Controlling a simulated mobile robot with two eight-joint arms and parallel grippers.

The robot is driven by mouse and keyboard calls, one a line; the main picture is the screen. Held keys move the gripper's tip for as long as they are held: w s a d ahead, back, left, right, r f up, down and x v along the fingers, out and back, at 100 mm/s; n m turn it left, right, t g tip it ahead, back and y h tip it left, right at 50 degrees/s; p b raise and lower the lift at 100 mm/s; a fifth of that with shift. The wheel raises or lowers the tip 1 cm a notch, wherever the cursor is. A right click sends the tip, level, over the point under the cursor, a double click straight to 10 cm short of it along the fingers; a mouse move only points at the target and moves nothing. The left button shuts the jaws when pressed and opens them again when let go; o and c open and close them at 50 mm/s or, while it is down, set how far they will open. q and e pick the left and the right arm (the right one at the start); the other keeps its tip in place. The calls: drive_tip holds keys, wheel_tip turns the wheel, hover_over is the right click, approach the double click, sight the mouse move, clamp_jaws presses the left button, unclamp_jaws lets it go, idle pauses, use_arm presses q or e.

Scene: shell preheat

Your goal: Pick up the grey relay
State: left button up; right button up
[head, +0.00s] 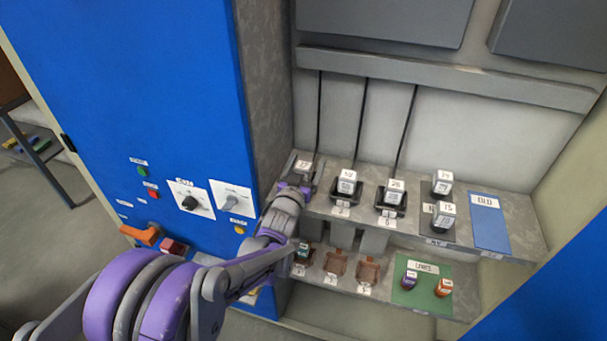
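Several relays with white numbered tops and dark grey bodies stand on the upper shelf (470,255). One relay (346,183) and another to its right (394,192) sit in black sockets. Two more, a back one (442,184) and a front one (442,217), stand farther right. My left gripper (300,178) is at the leftmost relay (304,166), whose body it largely hides. I cannot tell whether its fingers are closed on that relay. My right gripper is not in view.
The lower shelf holds a green piece (302,252), empty brown sockets (336,263), and purple (409,279) and orange (443,288) pieces on a green mat (425,299). A bare blue "OLD" mat (490,227) lies right. A blue cabinet (150,100) stands left.

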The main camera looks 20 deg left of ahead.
use_arm(q)
clamp_jaws()
drive_tip(key=shift+r, duration=0.1)
